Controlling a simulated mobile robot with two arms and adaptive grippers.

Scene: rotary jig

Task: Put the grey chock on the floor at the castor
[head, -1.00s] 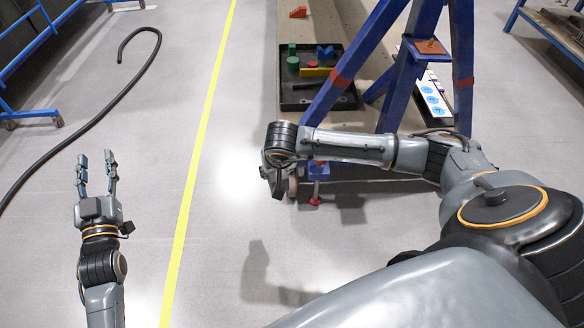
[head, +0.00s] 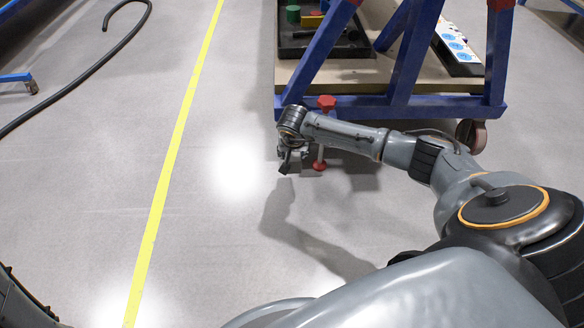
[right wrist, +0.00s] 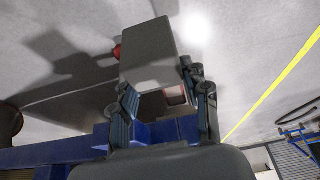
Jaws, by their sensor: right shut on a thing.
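The grey chock (right wrist: 150,55) is a plain block between the fingers of my right gripper (right wrist: 162,105), which is shut on it. In the head view my right gripper (head: 289,160) is low beside the near left corner of the blue frame, and the chock is hard to make out there. In the right wrist view a reddish castor wheel (right wrist: 176,96) shows partly behind the chock, between the fingers. The gap between chock and castor cannot be judged. That corner's castor is hidden by my arm in the head view. My left gripper is out of view.
The blue frame (head: 430,105) carries a wooden shelf with a black tray (head: 350,46). A red-footed screw support (head: 319,164) stands close beside my gripper. Another castor (head: 472,135) is at the frame's right. Floor to the left is clear up to the yellow line (head: 165,175).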

